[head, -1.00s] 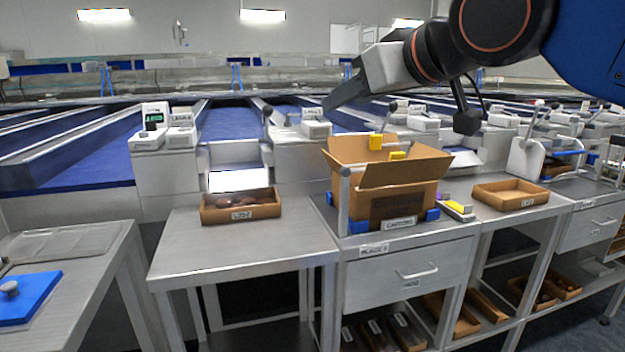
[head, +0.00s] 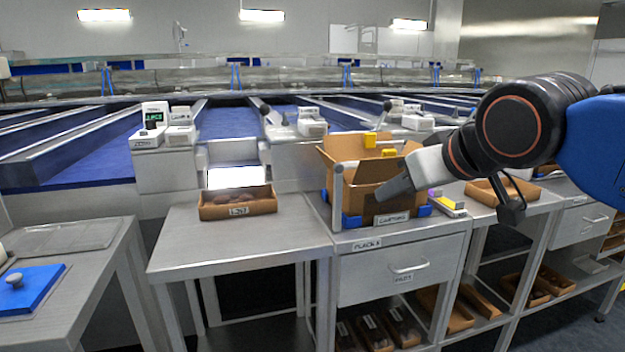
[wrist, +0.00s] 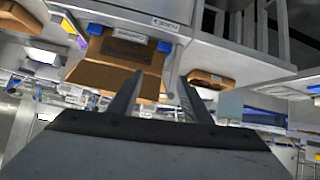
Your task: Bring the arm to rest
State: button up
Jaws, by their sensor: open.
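My gripper (head: 384,193) hangs in the air in front of the open cardboard carton and hides part of its right side in the head view. In the wrist view my gripper (wrist: 160,85) shows two fingers spread apart with nothing between them. The carton (head: 345,165) stands with its flaps up in a blue-cornered holder on the workbench, and it also shows in the wrist view (wrist: 115,75). My arm comes in from the right edge of the head view.
A brown tray of dates (head: 238,204) sits on the left bench (head: 215,243). Another brown tray (head: 483,194) sits right of the carton, partly behind my arm. A blue board with a knob (head: 35,290) lies at the lower left. Belts run behind the benches.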

jog(key=s+d+f+m+g+h, duration=0.1)
jog(key=s+d+f, duration=0.3)
jog(key=f, duration=0.5)
jog(key=s+d+f+m+g+h, duration=0.1)
jog(key=s+d+f, duration=0.3)
jog(key=f, duration=0.5)
jog(key=s+d+f+m+g+h, duration=0.1)
jog(key=s+d+f+m+g, duration=0.1)
jog(key=s+d+f, duration=0.3)
notch_tip(320, 180, down, 4)
jog(key=shift+s+f+m+g, duration=0.3)
jog(key=shift+s+g, duration=0.1)
jog(key=shift+g, duration=0.3)
jog(key=shift+d+r, duration=0.1)
